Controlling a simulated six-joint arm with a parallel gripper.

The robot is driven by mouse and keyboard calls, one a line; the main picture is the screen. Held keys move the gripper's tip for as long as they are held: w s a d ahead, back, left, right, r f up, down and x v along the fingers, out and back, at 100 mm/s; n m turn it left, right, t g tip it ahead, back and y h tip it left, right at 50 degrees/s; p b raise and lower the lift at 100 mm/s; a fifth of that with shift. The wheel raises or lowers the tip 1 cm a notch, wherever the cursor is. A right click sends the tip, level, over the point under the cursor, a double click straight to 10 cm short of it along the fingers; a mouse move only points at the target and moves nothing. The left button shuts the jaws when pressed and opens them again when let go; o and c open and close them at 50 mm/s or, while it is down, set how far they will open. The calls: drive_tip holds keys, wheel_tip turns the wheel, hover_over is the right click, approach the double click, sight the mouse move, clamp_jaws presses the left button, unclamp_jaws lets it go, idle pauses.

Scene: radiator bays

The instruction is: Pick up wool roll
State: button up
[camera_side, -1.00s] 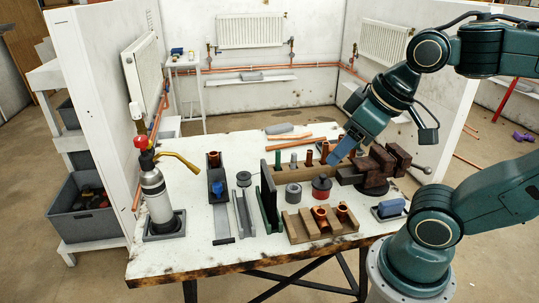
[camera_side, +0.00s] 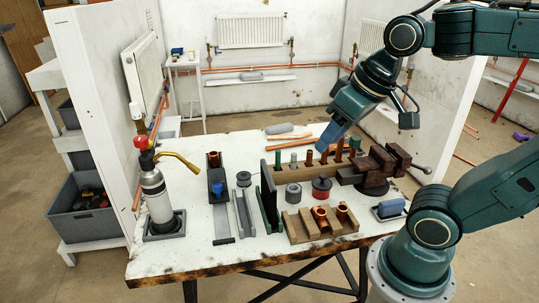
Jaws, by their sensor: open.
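A grey roll with a hole in its top, which looks like the wool roll (camera_side: 293,194), stands upright on the workbench. My gripper (camera_side: 327,143) has blue fingers and is open. It is tilted down to the left above the wooden peg rack (camera_side: 285,171), behind and to the right of the roll and apart from it. The gap between the fingers is hard to see from this side. Nothing shows held.
Upright pegs in the rack stand close below my gripper. A dark vise (camera_side: 378,168) is on its right. A wooden block with copper fittings (camera_side: 306,228) lies in front of the roll. A dark spool (camera_side: 244,179) and a torch bottle (camera_side: 155,195) stand to the left.

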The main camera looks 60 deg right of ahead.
drive_tip(key=w+d+m+g, duration=0.1)
drive_tip(key=w+d+m, duration=0.35)
drive_tip(key=w, duration=0.35)
drive_tip(key=m+g, duration=0.4)
drive_tip(key=m, duration=0.7)
hover_over(294, 156)
drive_tip(key=d, duration=0.1)
wheel_tip(294, 156, down, 13)
drive_tip(key=shift+w+d+r, duration=0.1)
drive_tip(key=shift+w+r, duration=0.1)
drive_tip(key=shift+w, duration=0.2)
drive_tip(key=shift+f, duration=0.1)
drive_tip(key=shift+f, duration=4.2)
drive_tip(key=shift+s+f, duration=0.2)
drive_tip(key=shift+f, duration=2.4)
